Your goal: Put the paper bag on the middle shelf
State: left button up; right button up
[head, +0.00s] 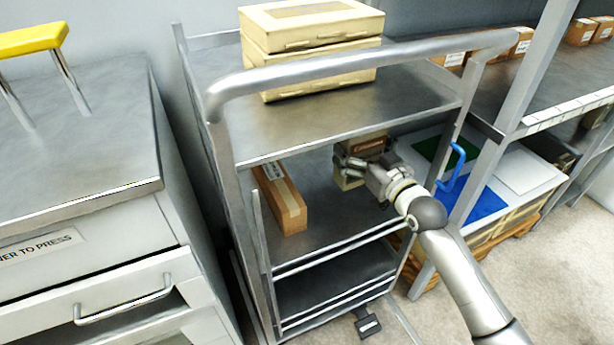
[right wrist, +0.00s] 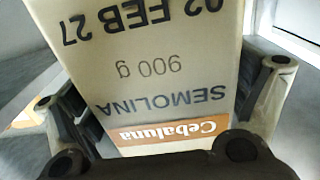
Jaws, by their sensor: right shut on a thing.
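The paper bag (head: 346,182) is beige with an orange label and is partly hidden by my gripper in the head view. In the right wrist view the bag (right wrist: 165,60) shows upside-down print reading "SEMOLINA" and "900 g". My right gripper (head: 362,172) is shut on it, with one finger on each side. The bag is over the middle shelf (head: 335,235) of the metal cart, under the top shelf. I cannot tell whether its base touches the shelf. My left gripper is not in view.
A long cardboard box (head: 280,198) lies on the middle shelf's left side. Cream cases (head: 310,40) stand on the top shelf (head: 350,115). The cart's handle rail (head: 350,65) crosses above. A rack with a blue-handled thing (head: 452,170) stands right. The shelf's front middle is clear.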

jog(key=w+d+r, duration=0.2)
jog(key=w+d, duration=0.1)
jog(key=f, duration=0.1)
jog(key=f+b, duration=0.1)
jog(key=f, duration=0.3)
jog(key=shift+w+d, duration=0.2)
jog(key=shift+w, duration=0.05)
jog(key=shift+f+b, duration=0.85)
jog(key=shift+f, duration=1.15)
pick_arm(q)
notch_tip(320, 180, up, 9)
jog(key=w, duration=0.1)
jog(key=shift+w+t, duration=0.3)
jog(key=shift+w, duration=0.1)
pick_arm(e)
jog(key=shift+f, duration=0.25)
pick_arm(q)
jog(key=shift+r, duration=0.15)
pick_arm(e)
jog(key=shift+f, duration=0.1)
jog(key=o, duration=1.4)
jog(key=shift+f, duration=0.2)
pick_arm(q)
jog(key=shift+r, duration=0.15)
pick_arm(e)
jog(key=shift+o, duration=0.2)
jog(key=shift+s, duration=0.1)
